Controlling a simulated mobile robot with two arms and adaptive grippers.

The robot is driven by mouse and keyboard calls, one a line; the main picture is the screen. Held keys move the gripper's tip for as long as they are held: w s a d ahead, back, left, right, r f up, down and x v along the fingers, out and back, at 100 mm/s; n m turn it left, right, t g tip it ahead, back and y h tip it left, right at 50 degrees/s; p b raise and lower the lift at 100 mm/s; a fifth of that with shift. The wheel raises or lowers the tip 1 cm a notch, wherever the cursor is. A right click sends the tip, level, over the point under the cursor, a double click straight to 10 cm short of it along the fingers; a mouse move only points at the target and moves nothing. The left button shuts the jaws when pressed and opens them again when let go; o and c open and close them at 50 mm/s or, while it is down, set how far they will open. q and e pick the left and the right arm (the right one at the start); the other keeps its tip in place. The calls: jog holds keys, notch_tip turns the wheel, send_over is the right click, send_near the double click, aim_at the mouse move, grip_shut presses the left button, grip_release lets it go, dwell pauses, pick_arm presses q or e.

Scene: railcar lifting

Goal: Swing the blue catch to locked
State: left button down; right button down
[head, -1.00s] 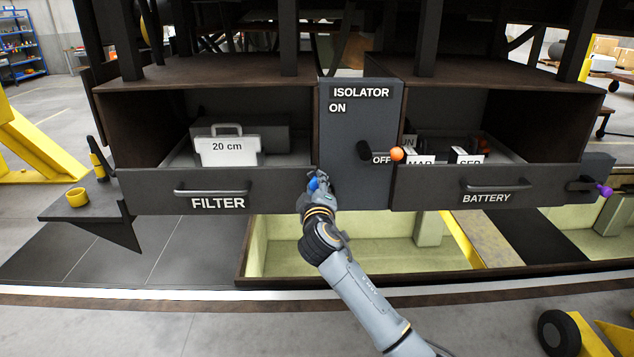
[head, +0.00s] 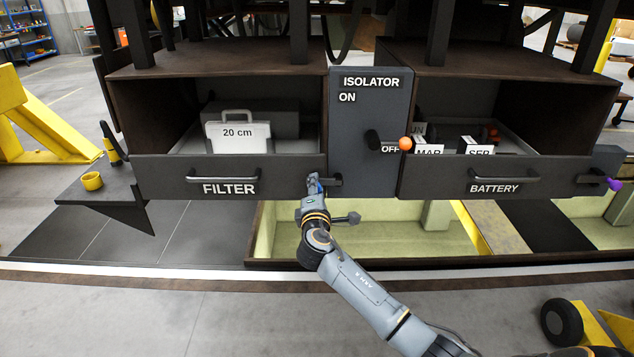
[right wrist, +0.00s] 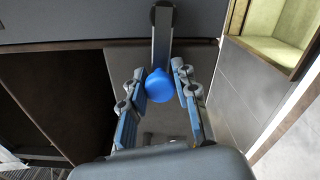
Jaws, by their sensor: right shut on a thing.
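The blue catch shows in the right wrist view as a round blue knob (right wrist: 159,86) on a grey lever, with a dark pivot at the lever's far end. In the head view the catch's dark lever (head: 333,181) lies about level at the right end of the FILTER drawer (head: 290,178), its knob end to the left. My right gripper (head: 315,184) is shut on the knob. In the right wrist view its fingers (right wrist: 158,88) stand on both sides of the knob. The fingers partly hide the knob in the head view. My left gripper is not in view.
The ISOLATOR panel (head: 362,110), with its orange-knobbed handle (head: 405,144), is just right of the gripper. The BATTERY drawer (head: 440,178) has a purple-knobbed catch (head: 613,184). An open pit lies below.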

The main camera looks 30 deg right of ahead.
jog(key=shift+w+d+r+n, duration=0.1)
jog(key=shift+r+n, duration=0.2)
jog(key=shift+n, duration=0.3)
jog(key=shift+f, duration=0.15)
jog(key=c, duration=1.1)
grip_release()
jog(key=shift+o, duration=0.2)
jog(key=shift+f, duration=0.2)
jog(key=shift+f, duration=0.1)
jog(key=v, duration=1.2)
